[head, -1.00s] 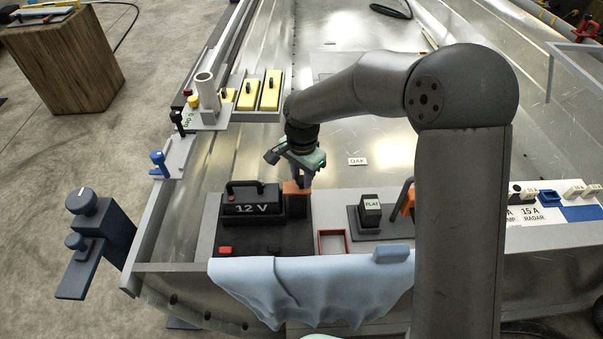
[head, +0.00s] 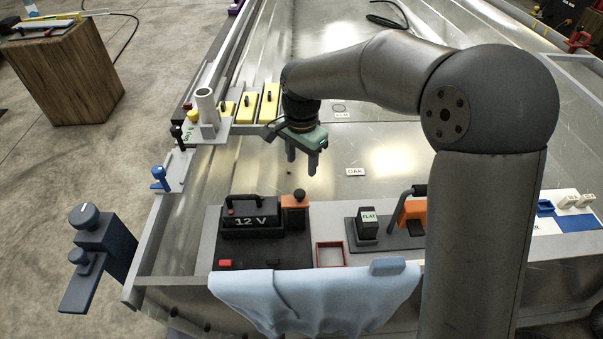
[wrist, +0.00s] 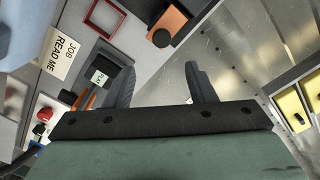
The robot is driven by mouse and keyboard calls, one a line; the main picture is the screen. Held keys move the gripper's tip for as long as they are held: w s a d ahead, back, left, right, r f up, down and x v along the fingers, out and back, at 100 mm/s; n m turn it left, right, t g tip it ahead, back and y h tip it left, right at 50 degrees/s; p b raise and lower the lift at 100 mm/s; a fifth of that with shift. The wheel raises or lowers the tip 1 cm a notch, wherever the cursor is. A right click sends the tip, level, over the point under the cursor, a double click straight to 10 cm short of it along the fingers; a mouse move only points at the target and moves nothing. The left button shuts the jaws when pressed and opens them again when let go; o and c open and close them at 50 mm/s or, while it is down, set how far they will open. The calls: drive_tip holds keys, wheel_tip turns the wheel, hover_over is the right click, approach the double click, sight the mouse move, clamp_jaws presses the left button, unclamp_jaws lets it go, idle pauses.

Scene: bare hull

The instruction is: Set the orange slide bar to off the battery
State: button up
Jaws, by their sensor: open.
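The orange slide bar (head: 295,202) is a block with a black knob, standing beside the right end of the black 12 V battery (head: 250,222). The slide bar also shows at the top of the wrist view (wrist: 171,25). The knob stands at the block's top. My gripper (head: 301,165) is open and empty, above and beyond the slide bar, apart from it. In the wrist view, the two fingers (wrist: 160,70) are spread with nothing between them. I cannot read any on or off mark by the bar.
A FLAT-labelled black block (head: 368,224) and an orange part with a black handle (head: 412,209) stand to the right. An empty red frame (head: 330,254) lies between. A blue cloth (head: 300,298) hangs over the front edge. The metal floor beyond my gripper is mostly clear.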

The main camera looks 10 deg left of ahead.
wheel_tip(320, 180, up, 7)
drive_tip(key=shift+f+p, duration=0.15)
drive_tip(key=shift+p, duration=0.3)
drive_tip(key=s+d+r+n+p, duration=0.2)
drive_tip(key=s+d+r+p, duration=0.25)
drive_tip(key=d, duration=0.35)
drive_tip(key=s+d+r+n+p, duration=0.1)
drive_tip(key=s+d+r+p, duration=0.3)
drive_tip(key=d+r+p, duration=0.3)
drive_tip(key=s+d+r+n+p, duration=0.1)
drive_tip(key=s+d+n+p, duration=0.2)
drive_tip(key=s+d, duration=0.8)
drive_tip(key=shift+s+d+r+p, duration=0.15)
drive_tip(key=shift+s+d+p, duration=0.2)
drive_tip(key=shift+s+p, duration=0.85)
